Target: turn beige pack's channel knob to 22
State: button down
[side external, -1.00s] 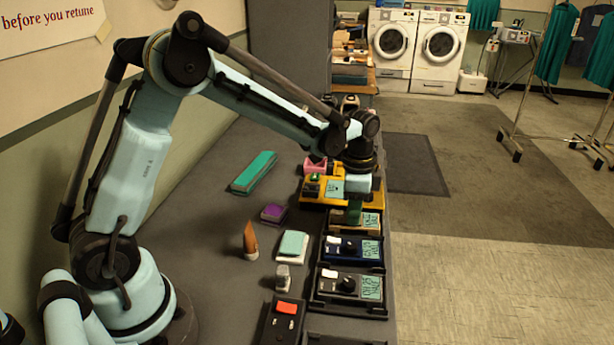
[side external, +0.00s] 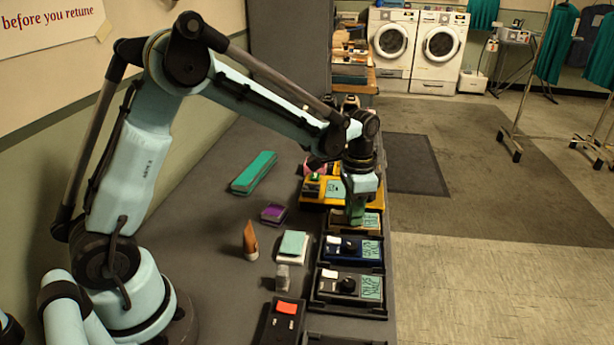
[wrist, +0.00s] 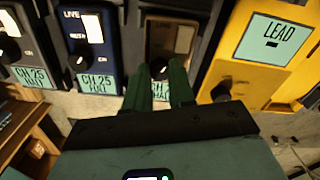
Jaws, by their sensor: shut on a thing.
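The beige pack (side external: 372,220) lies in the row between the yellow pack and the blue pack. It also shows in the wrist view (wrist: 165,42), with a pale label and a teal display (wrist: 161,90) that the fingers partly cover, so its channel number is not readable. Its dark channel knob (wrist: 159,69) sits between the fingertips. My gripper (side external: 355,219) points down over the pack, and its green fingers (wrist: 161,76) are shut on the knob. In the side view the fingers hide the knob.
The yellow pack (wrist: 245,75), reading LEAD, is close on one side. The blue pack (wrist: 88,35) is close on the other, with a grey pack (wrist: 25,45) reading CH 25 beyond it. Small blocks, including a purple one (side external: 273,213), lie on the grey bench left of the row.

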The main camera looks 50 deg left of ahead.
jog(key=c, duration=0.9)
grip_release()
jog(key=shift+c, duration=0.2)
